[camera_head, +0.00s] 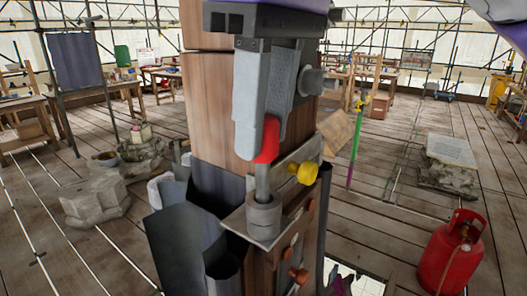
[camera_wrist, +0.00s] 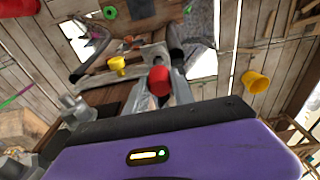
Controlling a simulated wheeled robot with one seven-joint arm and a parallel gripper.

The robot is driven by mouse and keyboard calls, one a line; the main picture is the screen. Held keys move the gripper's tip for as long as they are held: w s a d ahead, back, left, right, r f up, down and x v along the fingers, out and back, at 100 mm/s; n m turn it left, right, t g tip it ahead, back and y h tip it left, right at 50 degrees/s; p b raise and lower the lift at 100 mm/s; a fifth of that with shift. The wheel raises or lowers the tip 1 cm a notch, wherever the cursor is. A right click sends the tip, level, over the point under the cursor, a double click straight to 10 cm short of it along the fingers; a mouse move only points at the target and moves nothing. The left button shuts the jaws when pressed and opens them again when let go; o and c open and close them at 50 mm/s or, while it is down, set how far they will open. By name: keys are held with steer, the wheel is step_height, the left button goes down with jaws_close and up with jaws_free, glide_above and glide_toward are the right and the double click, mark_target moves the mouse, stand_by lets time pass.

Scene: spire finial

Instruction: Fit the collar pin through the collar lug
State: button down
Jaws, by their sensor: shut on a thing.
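My gripper (camera_head: 258,148) reaches down from above, in front of the wooden post. It is shut on the red-headed collar pin (camera_head: 268,142), with its grey shank pointing down, roughly upright. The shank's lower end meets the top of the grey, ring-like collar lug (camera_head: 263,220) on a metal plate. I cannot tell how far the tip is inside the bore.
The wooden post (camera_head: 222,110) rises close behind my fingers. Dark grey curved sheets (camera_head: 185,245) wrap its lower left side. A red gas bottle (camera_head: 448,255) and a stone block (camera_head: 450,155) stand at right. Carved stones (camera_head: 95,195) lie at left. A yellow bucket (camera_wrist: 256,81) shows in the wrist view.

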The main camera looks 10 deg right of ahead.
mark_target(263, 160)
steer(key=shift+f, duration=1.9)
steer(key=shift+f, duration=0.15)
steer(key=c, duration=1.1)
jaws_free()
steer(key=r, duration=0.8)
steer(key=s+d+r, duration=0.1)
steer(key=r, duration=0.3)
steer(key=shift+r+p, duration=0.15)
steer(key=shift+p, duration=0.2)
